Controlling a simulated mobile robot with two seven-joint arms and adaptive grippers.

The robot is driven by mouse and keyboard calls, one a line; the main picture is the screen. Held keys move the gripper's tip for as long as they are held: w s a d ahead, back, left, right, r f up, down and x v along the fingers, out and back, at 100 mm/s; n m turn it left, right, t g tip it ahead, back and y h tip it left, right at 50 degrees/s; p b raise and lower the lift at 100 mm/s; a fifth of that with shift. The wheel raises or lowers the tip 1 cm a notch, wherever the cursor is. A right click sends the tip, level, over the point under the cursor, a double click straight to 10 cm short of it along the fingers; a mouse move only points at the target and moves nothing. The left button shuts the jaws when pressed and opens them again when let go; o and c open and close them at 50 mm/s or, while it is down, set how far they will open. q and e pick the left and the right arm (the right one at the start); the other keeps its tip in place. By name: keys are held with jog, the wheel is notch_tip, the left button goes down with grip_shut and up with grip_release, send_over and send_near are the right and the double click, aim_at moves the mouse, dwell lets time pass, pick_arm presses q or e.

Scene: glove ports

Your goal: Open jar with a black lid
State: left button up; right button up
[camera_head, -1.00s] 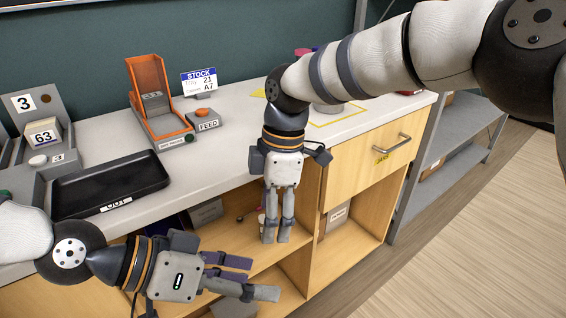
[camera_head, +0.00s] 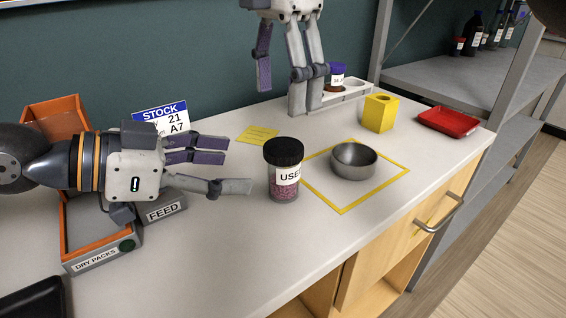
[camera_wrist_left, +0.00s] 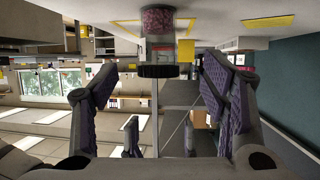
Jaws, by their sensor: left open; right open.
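The jar with a black lid (camera_head: 283,185) stands upright on the white counter, with a white "USED" label and pink-red contents showing through its clear wall. Its black lid (camera_head: 284,151) is on. In the left wrist view the jar (camera_wrist_left: 157,20) appears upside down ahead of the fingers, lid (camera_wrist_left: 158,71) between their lines. My left gripper (camera_head: 238,167) is open, just left of the jar and apart from it, with nothing in it. My right gripper (camera_head: 281,98) is open at the back of the counter, beside a white rack, well behind the jar.
A metal bowl (camera_head: 354,161) sits inside a yellow taped square right of the jar. A yellow block (camera_head: 380,113), a red tray (camera_head: 448,122) and a white rack (camera_head: 346,94) with a purple-capped jar (camera_head: 337,74) stand behind. An orange DRY PACKS dispenser (camera_head: 88,232) is at left.

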aim_at(268, 170)
pick_arm(q)
jog(key=x, duration=1)
jog(key=shift+d+f, duration=0.2)
jog(key=shift+d, duration=0.05)
